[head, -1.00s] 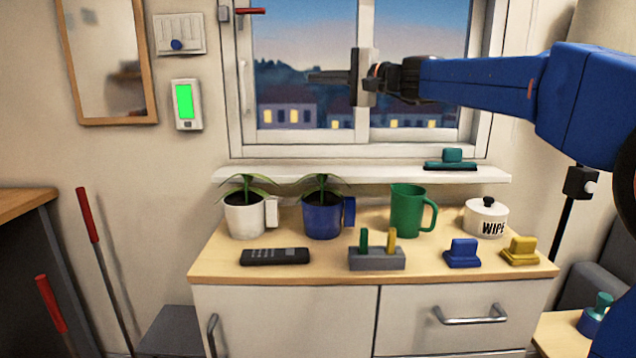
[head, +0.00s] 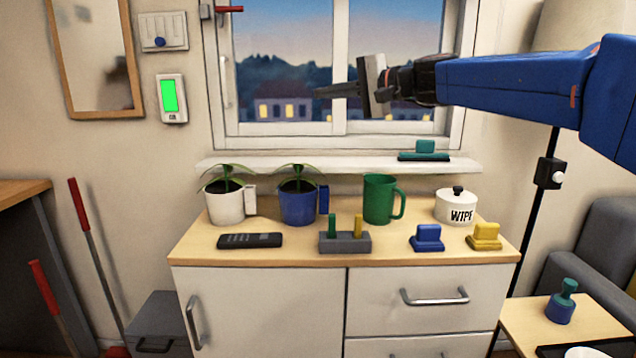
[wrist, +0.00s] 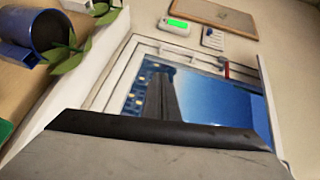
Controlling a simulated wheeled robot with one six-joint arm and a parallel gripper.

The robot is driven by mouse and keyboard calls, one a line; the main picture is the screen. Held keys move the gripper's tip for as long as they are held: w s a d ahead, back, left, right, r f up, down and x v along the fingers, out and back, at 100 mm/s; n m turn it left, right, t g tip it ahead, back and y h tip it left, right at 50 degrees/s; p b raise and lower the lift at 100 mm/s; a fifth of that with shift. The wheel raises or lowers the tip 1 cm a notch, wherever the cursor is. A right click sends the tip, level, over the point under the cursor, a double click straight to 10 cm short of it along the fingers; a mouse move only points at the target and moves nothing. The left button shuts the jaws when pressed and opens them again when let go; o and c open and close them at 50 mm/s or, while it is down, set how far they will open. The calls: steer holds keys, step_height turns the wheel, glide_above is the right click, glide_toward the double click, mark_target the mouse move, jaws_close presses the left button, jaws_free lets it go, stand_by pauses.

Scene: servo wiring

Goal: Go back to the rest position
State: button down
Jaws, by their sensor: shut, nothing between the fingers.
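My gripper (head: 318,93) is at the end of my blue arm, raised in front of the window, above the cabinet and pointing left. Its fingers are shut together with nothing between them. In the wrist view the dark fingers (wrist: 162,98) lie against the window, with the grey gripper body filling the bottom. The gripper is apart from the wall, the sill and everything on the cabinet.
The cabinet top (head: 200,245) holds potted plants, a green mug (head: 380,200), a white lidded pot (head: 456,207), a remote (head: 250,240) and small blocks. A teal-handled tool (head: 424,153) lies on the sill. A side table (head: 520,310) is at lower right. Air around the gripper is free.

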steer(key=s+d+f+n+g+h, duration=0.1)
steer(key=s+d+f+h, duration=0.3)
steer(key=s+d+f, duration=0.5)
steer(key=s+d+f+n+g+h, duration=0.2)
steer(key=s+d+f+h, duration=0.3)
steer(key=s+f, duration=1.2)
steer(key=s+d+f+n+g+h, duration=0.1)
steer(key=s+d+f+h, duration=0.3)
steer(key=s+d+f, duration=0.8)
step_height(320, 180, down, 4)
steer(key=shift+s+d+r+n+h, duration=0.1)
steer(key=shift+s+d+n+h, duration=0.25)
steer(key=shift+s+n, duration=0.5)
